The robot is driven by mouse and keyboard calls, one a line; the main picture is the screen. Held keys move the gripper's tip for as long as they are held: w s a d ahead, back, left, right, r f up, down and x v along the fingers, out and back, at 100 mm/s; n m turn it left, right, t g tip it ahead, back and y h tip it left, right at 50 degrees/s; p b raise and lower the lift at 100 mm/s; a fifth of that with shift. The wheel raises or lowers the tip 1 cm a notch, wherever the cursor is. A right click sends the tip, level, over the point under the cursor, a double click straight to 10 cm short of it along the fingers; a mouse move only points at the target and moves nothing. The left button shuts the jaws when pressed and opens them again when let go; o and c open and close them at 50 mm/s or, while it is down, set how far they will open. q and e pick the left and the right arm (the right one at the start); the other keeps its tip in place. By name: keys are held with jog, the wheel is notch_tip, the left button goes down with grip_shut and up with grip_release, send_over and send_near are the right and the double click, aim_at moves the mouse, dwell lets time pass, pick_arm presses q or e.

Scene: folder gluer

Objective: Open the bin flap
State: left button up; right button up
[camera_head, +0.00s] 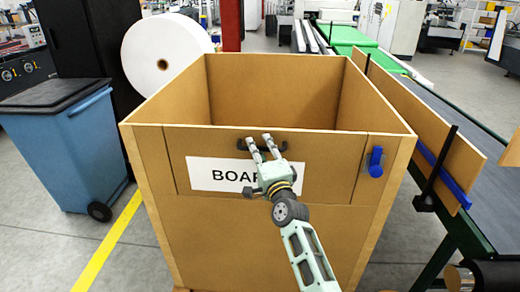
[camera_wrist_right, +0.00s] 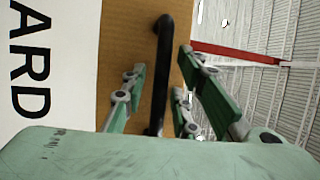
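The cardboard-brown bin (camera_head: 165,225) stands in front of me with an open top. Its flap (camera_head: 325,165) is the upper front panel, upright and flush with the front wall. The flap carries a white label (camera_head: 212,174) reading "BOAR", the rest hidden by my gripper, and a black bar handle (camera_head: 243,148) near its top edge. My right gripper (camera_head: 259,141) is at the handle, fingers apart. In the right wrist view the handle (camera_wrist_right: 163,70) runs between the two fingers (camera_wrist_right: 160,98), with gaps visible on both sides. A blue latch (camera_head: 375,162) sits right of the flap. My left gripper is out of view.
A blue wheeled bin (camera_head: 65,150) with a dark lid stands at the left. A conveyor (camera_head: 460,140) with a brown side board (camera_head: 425,125) runs close along the right. A white roll (camera_head: 165,55) is behind the bin. Floor is free at front left.

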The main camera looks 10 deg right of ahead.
grip_shut()
jog(key=shift+f, duration=0.1)
